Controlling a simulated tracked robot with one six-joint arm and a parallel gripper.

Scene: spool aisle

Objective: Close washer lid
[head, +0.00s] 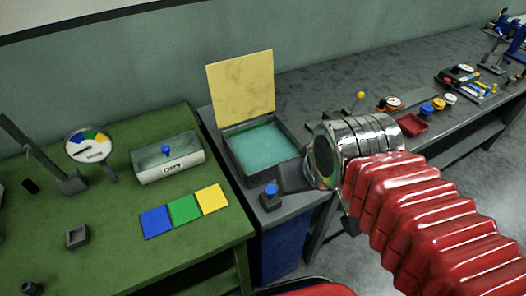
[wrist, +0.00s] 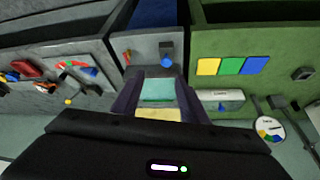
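The washer is a grey square tub (head: 285,172) holding teal liquid (head: 262,146), on a stand between two benches. Its yellow lid (head: 241,88) stands open, upright at the tub's back edge. In the wrist view, the picture is turned round: the teal liquid (wrist: 158,90) and the yellow lid (wrist: 158,114) show between my fingers. My gripper (wrist: 162,73) appears open and empty, with two dark fingers apart. In the head view my gripper (head: 292,178) is at the tub's front right corner, partly hidden by my wrist. I cannot tell if it touches the tub.
A blue knob (head: 270,189) sits on the washer's front. On the green bench at left are a box with a blue knob (head: 168,160), a dial gauge (head: 90,144) and coloured tiles (head: 184,210). The grey bench at right holds a red tray (head: 413,125) and small parts.

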